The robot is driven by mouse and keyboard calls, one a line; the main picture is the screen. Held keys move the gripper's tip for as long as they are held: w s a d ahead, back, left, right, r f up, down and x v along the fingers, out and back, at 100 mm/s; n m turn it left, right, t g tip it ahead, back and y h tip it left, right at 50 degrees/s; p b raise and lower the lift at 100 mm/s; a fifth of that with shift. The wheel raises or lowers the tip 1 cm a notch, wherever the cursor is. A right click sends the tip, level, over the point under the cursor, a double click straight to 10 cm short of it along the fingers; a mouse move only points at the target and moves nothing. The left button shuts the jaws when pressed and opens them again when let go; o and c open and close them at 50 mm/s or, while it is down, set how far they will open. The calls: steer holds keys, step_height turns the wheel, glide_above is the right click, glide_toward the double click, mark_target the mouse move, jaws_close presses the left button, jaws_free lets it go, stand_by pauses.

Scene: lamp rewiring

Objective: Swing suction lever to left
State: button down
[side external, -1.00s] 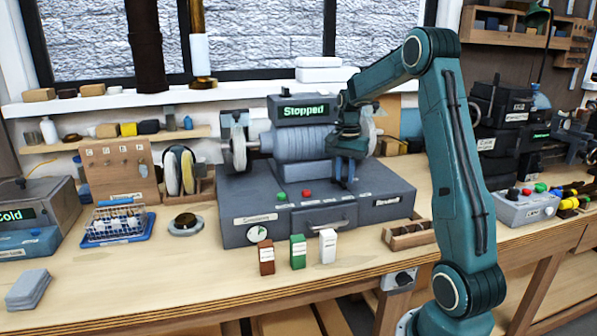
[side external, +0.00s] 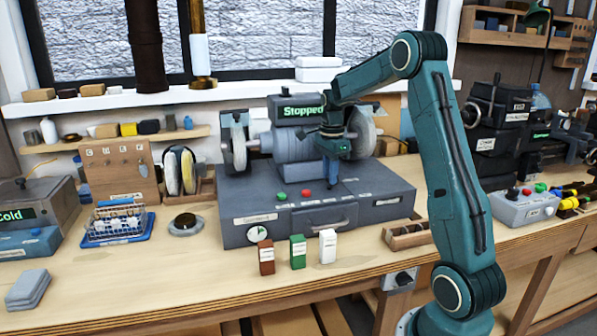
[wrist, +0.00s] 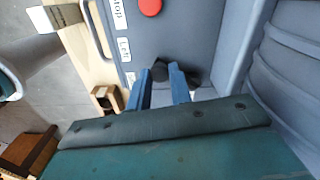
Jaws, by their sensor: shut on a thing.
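The suction lever shows in the wrist view as a small dark knob (wrist: 160,70) on the grey machine top. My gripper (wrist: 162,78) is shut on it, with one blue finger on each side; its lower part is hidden. A "Left" label (wrist: 124,50) sits close by on the panel. In the side view, my gripper (side external: 332,178) points down onto the top of the grey machine base (side external: 235,205), right of the red button (side external: 307,193). The lever itself cannot be made out there.
The machine display (side external: 303,111) reads "Stopped". The wheels (side external: 239,146) flank the motor housing behind my gripper. A green button (side external: 281,196) is left of the red one. Three small boxes, brown (side external: 266,255), green (side external: 298,252) and white (side external: 328,246), stand in front of the base.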

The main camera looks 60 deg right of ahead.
steer(key=shift+w, duration=0.1)
stand_by(0.3)
steer(key=c, duration=1.3)
jaws_free()
steer(key=shift+o, duration=0.2)
steer(key=shift+r, duration=0.1)
step_height(320, 180, up, 14)
